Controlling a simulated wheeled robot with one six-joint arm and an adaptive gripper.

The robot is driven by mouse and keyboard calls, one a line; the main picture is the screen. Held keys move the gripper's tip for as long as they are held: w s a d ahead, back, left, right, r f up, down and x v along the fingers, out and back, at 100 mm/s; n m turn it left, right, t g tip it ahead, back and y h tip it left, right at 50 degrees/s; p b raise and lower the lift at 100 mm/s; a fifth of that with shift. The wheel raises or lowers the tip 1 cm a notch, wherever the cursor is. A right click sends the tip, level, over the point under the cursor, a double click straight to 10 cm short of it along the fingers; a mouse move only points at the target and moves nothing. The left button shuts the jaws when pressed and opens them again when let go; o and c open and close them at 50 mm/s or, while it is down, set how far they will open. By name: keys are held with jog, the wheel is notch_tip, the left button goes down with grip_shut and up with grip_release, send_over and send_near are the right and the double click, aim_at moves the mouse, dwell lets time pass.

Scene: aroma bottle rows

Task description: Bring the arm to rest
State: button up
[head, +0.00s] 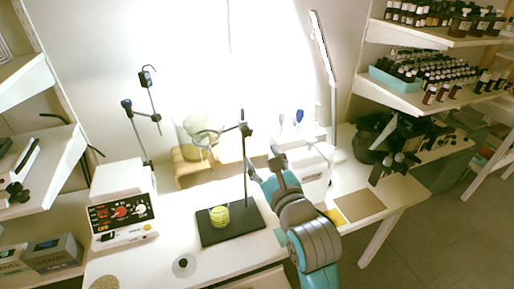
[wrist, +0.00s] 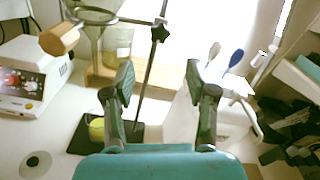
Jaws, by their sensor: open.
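My gripper (head: 262,164) is raised above the white bench (head: 230,262), to the right of a retort stand (head: 246,172) on a dark base plate. In the wrist view my gripper (wrist: 158,80) shows two dark fingers spread wide apart, with nothing between them. The stand's rod (wrist: 152,70) shows behind the gap. The teal and grey arm reaches up from the lower right in the head view.
A white instrument with dials (head: 122,212) is at left. A white box (head: 314,178) sits behind my gripper. Shelves of bottles (head: 425,72) are at right. A tan mat (head: 360,206) lies clear on the bench.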

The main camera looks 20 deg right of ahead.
jog(key=shift+s, duration=0.75)
jog(key=s+f+n+g, duration=0.2)
jog(key=s+f+n, duration=1.45)
jog(key=f, duration=0.25)
jog(key=s+f+n, duration=0.1)
jog(key=s+n, duration=0.7)
jog(key=s, duration=0.4)
jog(key=s+f+n+g, duration=0.1)
jog(key=s+f+n, duration=0.1)
jog(key=s+n, duration=0.6)
jog(key=s, duration=0.4)
jog(key=shift+f, duration=0.3)
